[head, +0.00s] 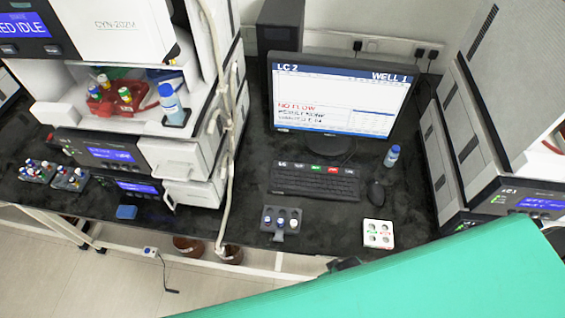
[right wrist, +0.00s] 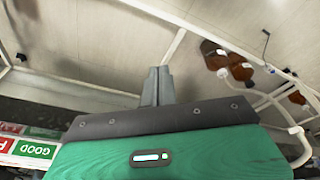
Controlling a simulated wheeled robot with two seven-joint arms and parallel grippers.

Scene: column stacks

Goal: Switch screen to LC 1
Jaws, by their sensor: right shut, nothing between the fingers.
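The monitor (head: 340,97) stands at the back of the dark bench in the head view. Its screen reads "LC 2" at top left and "WELL 1" at top right, with red "NO FLOW" text below. My green right arm crosses the lower right of the head view, in front of the bench. My left gripper is out of view.
A mouse (head: 376,192) and a blue-capped bottle (head: 392,156) are right of the keyboard. A vial rack (head: 281,221) and a white block with coloured markings (head: 378,234) sit near the front edge. Instrument stacks (head: 190,160) flank both sides. Brown bottles (right wrist: 240,70) stand below the bench.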

